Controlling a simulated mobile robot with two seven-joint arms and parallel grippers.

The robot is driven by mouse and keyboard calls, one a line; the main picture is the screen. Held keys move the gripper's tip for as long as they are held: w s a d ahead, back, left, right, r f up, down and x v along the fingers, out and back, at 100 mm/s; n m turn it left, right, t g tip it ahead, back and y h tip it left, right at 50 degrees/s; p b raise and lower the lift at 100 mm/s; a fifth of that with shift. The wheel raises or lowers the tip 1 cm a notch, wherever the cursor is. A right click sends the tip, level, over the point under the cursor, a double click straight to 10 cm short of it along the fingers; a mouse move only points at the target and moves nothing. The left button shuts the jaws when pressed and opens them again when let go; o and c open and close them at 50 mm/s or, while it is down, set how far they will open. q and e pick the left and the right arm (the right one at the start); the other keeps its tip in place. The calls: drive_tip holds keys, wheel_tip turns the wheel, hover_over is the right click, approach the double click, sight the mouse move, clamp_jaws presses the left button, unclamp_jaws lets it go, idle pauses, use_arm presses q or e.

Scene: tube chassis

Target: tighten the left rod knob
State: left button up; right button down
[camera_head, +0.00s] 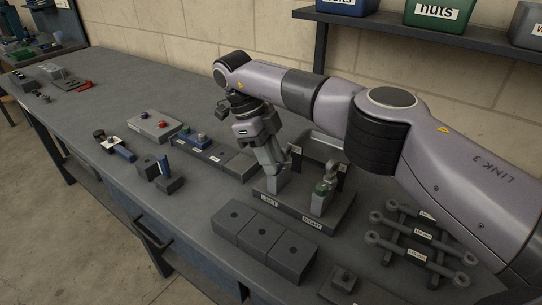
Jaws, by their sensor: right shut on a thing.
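A grey fixture (299,216) stands on the bench with two uprights, labelled LEFT and RIGHT on its front edge. My right gripper (275,170) reaches down onto the top of the left upright (277,186). Its jaws are shut there on what appears to be the left rod knob. The fingers hide the knob, and its seating cannot be seen. The right upright (318,203) carries a greenish part with a metal rod end (330,172) above it. My left gripper is not in view.
A row of grey blocks (262,244) stands in front of the fixture, and a rack of labelled rods (418,235) to its right. Small trays and tools (155,126) lie to the left. A shelf with labelled bins (438,14) is behind.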

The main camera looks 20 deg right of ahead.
drive_tip(key=shift+w+r, duration=0.1)
drive_tip(key=shift+r, duration=0.15)
drive_tip(key=c, duration=0.9)
unclamp_jaws()
drive_tip(key=shift+f, duration=0.1)
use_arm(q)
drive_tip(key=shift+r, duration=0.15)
use_arm(e)
drive_tip(key=shift+d, duration=0.1)
